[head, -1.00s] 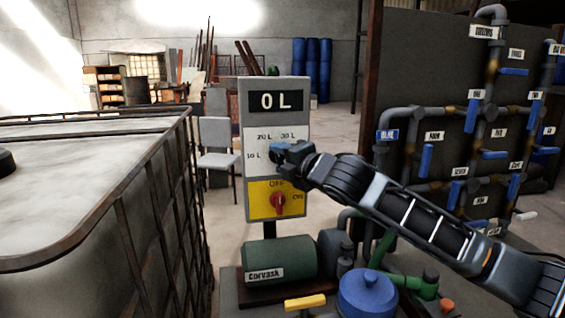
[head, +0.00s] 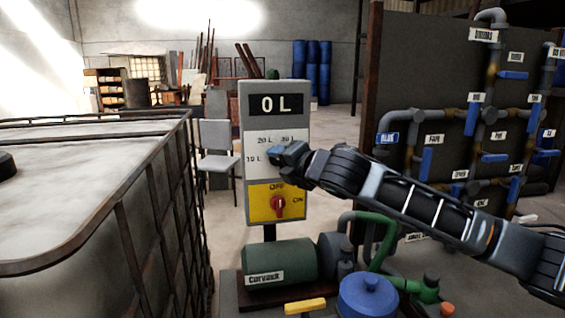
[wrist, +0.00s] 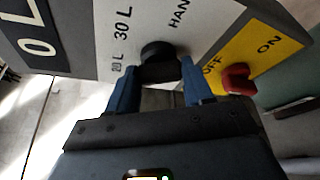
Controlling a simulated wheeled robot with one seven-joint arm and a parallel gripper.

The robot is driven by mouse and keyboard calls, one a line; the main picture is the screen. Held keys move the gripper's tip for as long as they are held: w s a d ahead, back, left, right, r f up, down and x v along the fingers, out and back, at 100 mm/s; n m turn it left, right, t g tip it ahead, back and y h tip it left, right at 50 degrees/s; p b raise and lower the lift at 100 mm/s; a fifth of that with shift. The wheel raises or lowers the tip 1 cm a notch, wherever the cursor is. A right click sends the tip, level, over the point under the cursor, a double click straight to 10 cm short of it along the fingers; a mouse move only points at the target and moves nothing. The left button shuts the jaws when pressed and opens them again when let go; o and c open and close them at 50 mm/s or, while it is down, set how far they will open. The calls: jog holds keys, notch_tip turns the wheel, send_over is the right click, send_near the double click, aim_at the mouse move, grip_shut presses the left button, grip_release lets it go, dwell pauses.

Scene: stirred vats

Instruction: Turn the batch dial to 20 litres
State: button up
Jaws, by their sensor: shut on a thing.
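The control box (head: 246,135) stands upright on a post, and its display (head: 276,104) reads "0 L". The white dial plate (head: 253,142) carries the marks 10 L, 20 L and 30 L. My gripper (head: 276,156) is at this plate and hides the batch dial in the head view. In the wrist view the dial (wrist: 158,50) is a dark round knob, with my gripper (wrist: 160,70) shut on it, one blue finger on each side. I cannot make out where its pointer stands.
A red switch (head: 278,206) on a yellow OFF/ON panel sits just below the dial. A caged tank (head: 110,190) fills the left. A green motor (head: 280,260) and a blue-lidded pump part (head: 368,295) lie below. Pipework with blue valve handles (head: 427,165) stands at the right.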

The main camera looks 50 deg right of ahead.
jog(key=o, duration=1)
jog(key=shift+f, duration=0.1)
jog(key=shift+o, duration=0.2)
jog(key=b+v, duration=0.2)
jog(key=v, duration=0.5)
jog(key=shift+s+a, duration=0.2)
jog(key=shift+s, duration=0.1)
